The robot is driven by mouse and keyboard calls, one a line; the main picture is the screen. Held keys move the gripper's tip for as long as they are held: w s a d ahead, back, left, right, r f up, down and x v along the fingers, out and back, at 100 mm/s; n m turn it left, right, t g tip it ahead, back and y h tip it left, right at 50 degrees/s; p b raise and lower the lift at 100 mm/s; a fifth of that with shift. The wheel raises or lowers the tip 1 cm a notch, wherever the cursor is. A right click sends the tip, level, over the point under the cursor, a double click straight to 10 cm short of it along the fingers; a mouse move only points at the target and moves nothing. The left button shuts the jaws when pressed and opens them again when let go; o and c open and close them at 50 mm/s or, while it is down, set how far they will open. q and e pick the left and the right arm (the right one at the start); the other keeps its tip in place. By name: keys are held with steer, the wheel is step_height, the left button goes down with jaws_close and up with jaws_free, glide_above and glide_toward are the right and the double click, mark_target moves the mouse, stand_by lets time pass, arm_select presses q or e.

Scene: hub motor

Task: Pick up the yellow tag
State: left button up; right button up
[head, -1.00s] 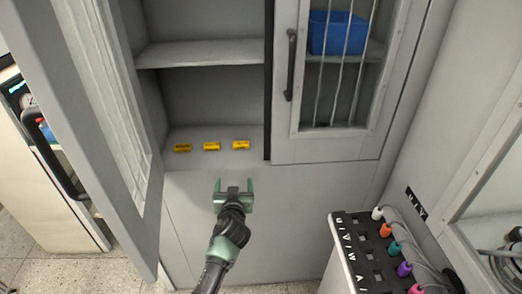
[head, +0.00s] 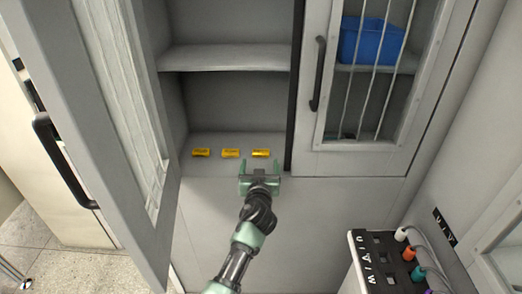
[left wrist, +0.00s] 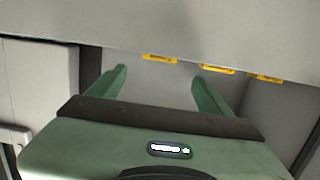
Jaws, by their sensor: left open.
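Three yellow tags lie in a row on the cabinet's lowest open shelf in the head view: a left one (head: 201,153), a middle one (head: 231,153) and a right one (head: 261,153). My left gripper (head: 261,166) is open and empty, just in front of the right tag, apart from it as far as I can tell. In the left wrist view, the open fingers (left wrist: 158,80) show with one tag (left wrist: 159,58) beyond the gap between them. Two more tags (left wrist: 218,69) (left wrist: 270,77) show to the right, all partly cut off by a grey edge. My right gripper is not in view.
An open cabinet door (head: 95,130) stands to the left of my arm. A closed barred door (head: 355,160) is on the right, with a blue bin (head: 372,40) behind it. A middle shelf (head: 225,57) lies above the tags. A black-topped unit with coloured plugs (head: 380,262) stands at lower right.

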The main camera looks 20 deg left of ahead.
mark_target(261, 154)
arm_select(q)
steer(key=shift+f+x, duration=0.15)
steer(key=shift+x, duration=1.8)
steer(key=shift+f+x, duration=0.15)
steer(key=shift+x, duration=1.75)
steer(key=shift+d, duration=0.15)
steer(key=c, duration=1.4)
